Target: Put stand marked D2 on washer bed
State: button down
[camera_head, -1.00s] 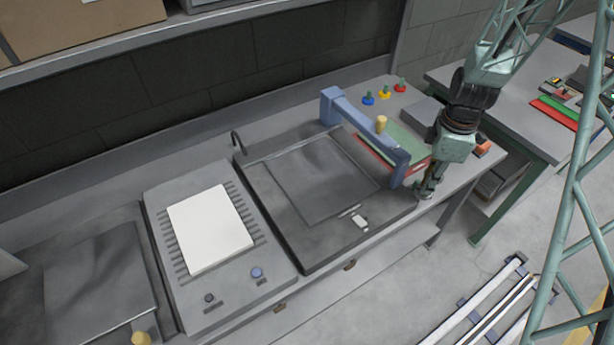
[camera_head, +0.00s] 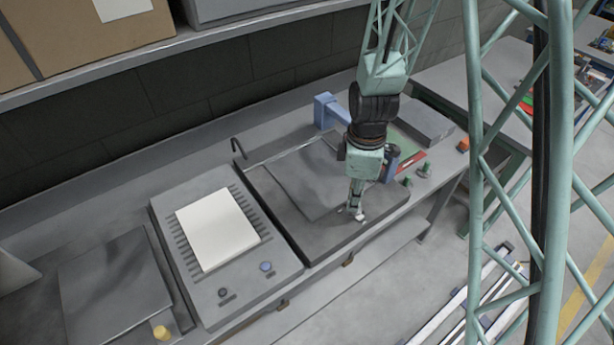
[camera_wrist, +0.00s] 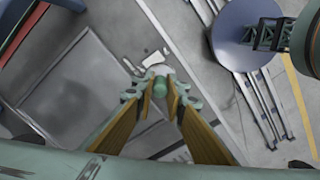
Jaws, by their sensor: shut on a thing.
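My gripper (camera_head: 357,213) is over the front right part of a dark square bed (camera_head: 300,235) with a raised flat panel. In the wrist view, my gripper (camera_wrist: 160,90) is shut on a small green stand (camera_wrist: 160,87), whose rounded top shows between the fingertips. No D2 mark is readable on it. A white label (camera_wrist: 154,59) lies just beyond the fingertips in that view. Two more green stands (camera_head: 407,181) (camera_head: 425,170) stand on the bench to the right. I cannot read which bed is the washer bed.
Left of the dark bed is a grey slotted unit (camera_head: 170,225) with a white pad (camera_head: 216,228) and two knobs. A blue frame (camera_head: 326,110) rises behind my arm. A thin bent spout (camera_head: 238,147) stands at the back. A shelf with boxes (camera_head: 90,30) hangs above.

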jog(key=shift+s+a, duration=0.1)
dwell(0.4)
send_over(334, 182)
jog(key=shift+s+d+f+p, duration=0.1)
jog(key=shift+s+f+p, duration=0.05)
jog(key=shift+f+p, duration=0.15)
jog(key=shift+s+d+f+p, duration=0.1)
jog(key=shift+s+f+p, duration=0.05)
jog(key=shift+f, duration=0.25)
jog(key=shift+w, duration=0.1)
jog(key=shift+w+a, duration=0.1)
jog(key=shift+w, duration=0.1)
jog(key=shift+w+f, duration=0.15)
jog(key=shift+f, duration=1.65)
jog(key=shift+f, duration=0.15)
jog(key=c, duration=2.6)
grip_release()
jog(key=shift+c, duration=0.2)
jog(key=shift+r, duration=0.2)
